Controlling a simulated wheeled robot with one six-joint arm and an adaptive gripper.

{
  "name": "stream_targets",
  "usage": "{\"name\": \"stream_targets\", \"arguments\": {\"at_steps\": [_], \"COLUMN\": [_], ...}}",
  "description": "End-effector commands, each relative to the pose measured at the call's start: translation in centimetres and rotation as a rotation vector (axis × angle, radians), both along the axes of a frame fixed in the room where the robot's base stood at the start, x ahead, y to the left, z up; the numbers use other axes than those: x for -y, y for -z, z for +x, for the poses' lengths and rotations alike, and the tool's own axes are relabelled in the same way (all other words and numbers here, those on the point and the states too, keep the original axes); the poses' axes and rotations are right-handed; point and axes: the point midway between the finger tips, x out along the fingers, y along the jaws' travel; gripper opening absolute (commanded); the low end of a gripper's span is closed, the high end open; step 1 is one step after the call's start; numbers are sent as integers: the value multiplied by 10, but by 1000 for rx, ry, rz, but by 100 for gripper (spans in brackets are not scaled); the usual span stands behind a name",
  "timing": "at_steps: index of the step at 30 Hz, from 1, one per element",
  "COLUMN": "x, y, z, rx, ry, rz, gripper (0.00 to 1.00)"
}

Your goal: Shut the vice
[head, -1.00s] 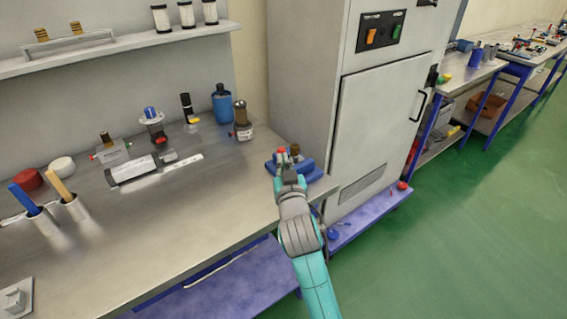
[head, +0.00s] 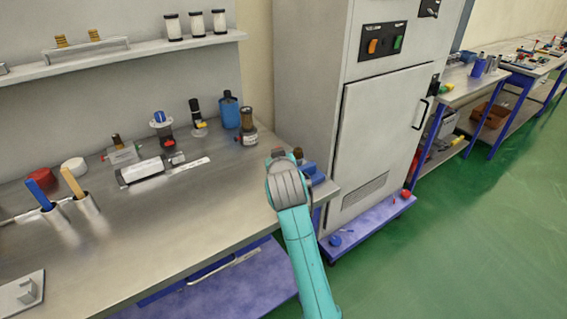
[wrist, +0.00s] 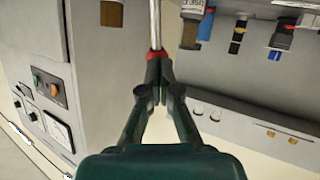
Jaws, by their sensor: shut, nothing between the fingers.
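The blue vice (head: 313,172) sits at the right front corner of the metal bench, partly hidden behind my wrist. A brown cylinder (head: 298,155) stands up at it. In the head view my fingers are hidden behind my wrist. In the wrist view my gripper (wrist: 157,58) is shut and empty, its fingers together at a red piece. A thin silver rod (wrist: 155,25) runs up the picture from there; I cannot tell whether the fingers touch it. A brown piece (wrist: 111,14) shows at upper left. How far apart the vice jaws are cannot be seen.
A grey cabinet (head: 385,140) stands close behind and right of the vice. A wall shelf (head: 150,50) is above. The bench front is mostly clear.

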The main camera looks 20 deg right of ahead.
Motion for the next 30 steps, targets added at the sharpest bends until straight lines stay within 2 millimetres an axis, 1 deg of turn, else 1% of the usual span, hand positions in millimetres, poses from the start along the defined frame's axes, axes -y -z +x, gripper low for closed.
{"name": "stream_targets", "arguments": {"at_steps": [1,9,18,21,30], "x": [-2,-10,-18,-19,-21], "y": [-3,4,16,20,29], "z": [7,33,55,59,67], "rx": [-39,-285,-516,-573,-566], "ry": [-1,1,0,0,1], "rz": [-12,-93,-167,-186,-184], "gripper": [0,0,0,0,0]}}
